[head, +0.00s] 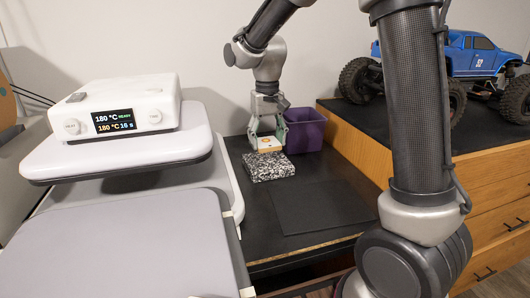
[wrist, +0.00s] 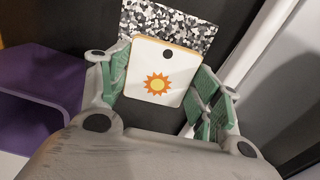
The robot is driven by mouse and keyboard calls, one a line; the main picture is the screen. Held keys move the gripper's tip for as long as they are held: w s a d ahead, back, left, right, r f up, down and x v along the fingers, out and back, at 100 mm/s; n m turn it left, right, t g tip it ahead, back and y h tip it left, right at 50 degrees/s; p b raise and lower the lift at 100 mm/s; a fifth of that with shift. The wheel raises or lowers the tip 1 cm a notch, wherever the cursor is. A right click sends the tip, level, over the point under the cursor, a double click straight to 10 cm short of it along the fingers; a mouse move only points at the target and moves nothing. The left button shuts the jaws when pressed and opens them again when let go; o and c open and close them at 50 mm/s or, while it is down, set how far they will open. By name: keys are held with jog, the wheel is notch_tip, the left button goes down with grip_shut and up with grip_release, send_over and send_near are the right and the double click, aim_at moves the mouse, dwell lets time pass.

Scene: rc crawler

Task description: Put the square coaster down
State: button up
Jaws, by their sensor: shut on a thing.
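The square coaster (wrist: 160,70) is white with an orange and yellow sun print and a dark round spot near one edge. My gripper (head: 267,139) is shut on the coaster, with green-padded fingers at two opposite sides in the wrist view. In the head view the coaster (head: 267,145) shows between the fingertips, just above or at the back of a black-and-white speckled block (head: 268,168). The speckled block (wrist: 165,25) also shows beyond the coaster in the wrist view. I cannot tell whether the coaster touches it.
A purple bin (head: 305,132) stands just right of my gripper. A dark flat panel (head: 320,207) lies bare on the black bench in front. A white heat press (head: 125,115) with a display is at left. A blue RC crawler (head: 468,55) stands on the wooden cabinet at right.

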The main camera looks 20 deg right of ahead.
aim_at(267, 160)
jog(key=shift+f, duration=2.25)
jog(key=o, duration=1)
jog(key=shift+f, duration=0.15)
